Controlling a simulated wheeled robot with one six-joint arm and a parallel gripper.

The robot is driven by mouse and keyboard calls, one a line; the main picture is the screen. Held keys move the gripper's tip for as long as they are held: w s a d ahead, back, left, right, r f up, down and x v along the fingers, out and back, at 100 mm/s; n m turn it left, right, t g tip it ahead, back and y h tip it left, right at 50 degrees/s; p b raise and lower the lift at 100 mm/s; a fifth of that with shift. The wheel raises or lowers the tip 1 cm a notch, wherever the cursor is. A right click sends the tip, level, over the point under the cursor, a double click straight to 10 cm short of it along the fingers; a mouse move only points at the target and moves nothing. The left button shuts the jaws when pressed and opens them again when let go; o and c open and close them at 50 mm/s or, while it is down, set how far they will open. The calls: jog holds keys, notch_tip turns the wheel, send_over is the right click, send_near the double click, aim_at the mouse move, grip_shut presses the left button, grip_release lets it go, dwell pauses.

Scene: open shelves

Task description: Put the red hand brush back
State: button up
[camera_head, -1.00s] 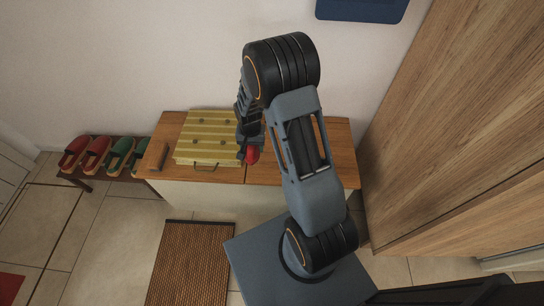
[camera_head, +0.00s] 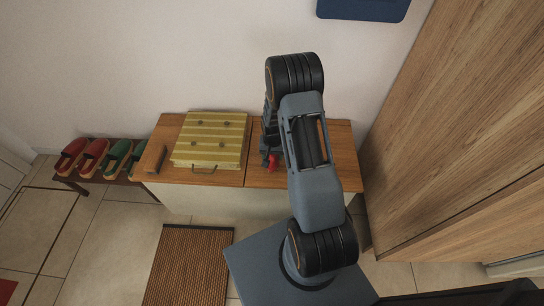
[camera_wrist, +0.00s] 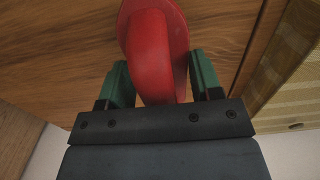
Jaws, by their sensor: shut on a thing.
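The red hand brush (camera_wrist: 152,50) is between the two green fingertips of my gripper (camera_wrist: 162,84) in the wrist view, and my gripper is shut on it. In the head view the brush (camera_head: 272,163) shows as a small red shape below my gripper (camera_head: 269,153), over the right part of the wooden bench top (camera_head: 330,170). Part of the brush is hidden by my arm and gripper. I cannot tell whether the brush touches the wood.
A striped yellow box or cushion with a handle (camera_head: 210,140) lies on the bench's left part. Red and green slippers (camera_head: 95,155) stand on a low rack at left. A tall wooden cabinet (camera_head: 450,130) bounds the right.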

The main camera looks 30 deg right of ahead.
jog(key=shift+f, duration=0.3)
jog(key=shift+f, duration=0.1)
jog(key=o, duration=0.9)
